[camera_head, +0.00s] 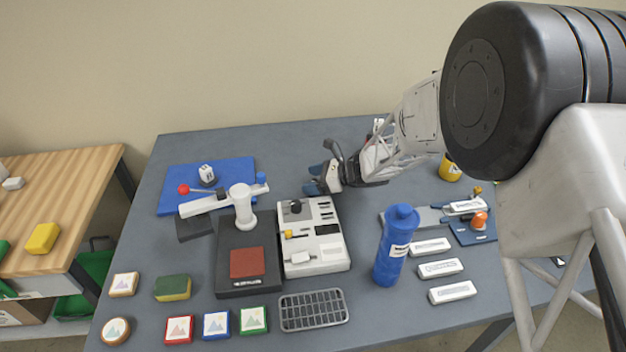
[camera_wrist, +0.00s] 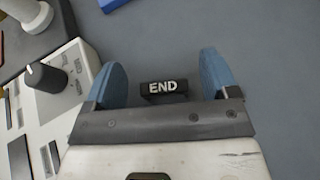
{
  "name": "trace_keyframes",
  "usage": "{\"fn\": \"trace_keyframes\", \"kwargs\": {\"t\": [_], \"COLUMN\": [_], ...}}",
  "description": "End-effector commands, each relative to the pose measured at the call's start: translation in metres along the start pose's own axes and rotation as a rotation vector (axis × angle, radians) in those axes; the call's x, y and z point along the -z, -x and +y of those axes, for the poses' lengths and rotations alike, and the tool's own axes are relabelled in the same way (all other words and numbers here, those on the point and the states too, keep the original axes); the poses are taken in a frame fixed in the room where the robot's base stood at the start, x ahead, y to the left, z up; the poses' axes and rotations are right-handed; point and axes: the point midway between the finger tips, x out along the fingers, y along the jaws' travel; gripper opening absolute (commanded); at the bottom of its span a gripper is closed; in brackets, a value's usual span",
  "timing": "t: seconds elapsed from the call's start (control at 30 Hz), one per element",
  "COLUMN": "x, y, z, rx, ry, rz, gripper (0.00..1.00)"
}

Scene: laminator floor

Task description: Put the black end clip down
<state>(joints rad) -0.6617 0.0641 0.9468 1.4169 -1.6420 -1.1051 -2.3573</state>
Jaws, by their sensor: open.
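The black end clip (camera_wrist: 164,88), a small black block with white END lettering, lies on the grey table in the wrist view. My gripper (camera_wrist: 165,78) is open, with its blue fingertips apart on the left and right of the clip. A gap shows between the clip and each fingertip. In the head view my gripper (camera_head: 318,180) is low over the table behind the white control box, and the clip cannot be made out there.
The white control box (camera_head: 328,250) with its black knob (camera_wrist: 46,77) is close to my left finger. A blue mat (camera_head: 175,185), a white-armed press (camera_head: 243,205) and a blue bottle (camera_head: 392,250) stand around. Bare table lies behind the gripper.

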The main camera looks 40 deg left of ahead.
Motion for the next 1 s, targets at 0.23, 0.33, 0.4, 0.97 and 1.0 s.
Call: {"fn": "trace_keyframes", "kwargs": {"t": [0.23, 0.33, 0.4, 0.97, 1.0], "x": [-0.009, -0.009, -0.009, -0.009, -0.009], "y": [0.013, 0.026, 0.037, 0.116, 0.119], "z": [-0.001, 0.0, -0.001, 0.0, 0.0], "rx": [0.002, 0.002, 0.002, 0.001, 0.001], "ry": [0.0, 0.001, 0.0, 0.0, 0.0], "rz": [0.0, 0.001, 0.0, 0.0, 0.0], "gripper": [0.8, 0.8, 0.8, 0.8, 0.8]}}
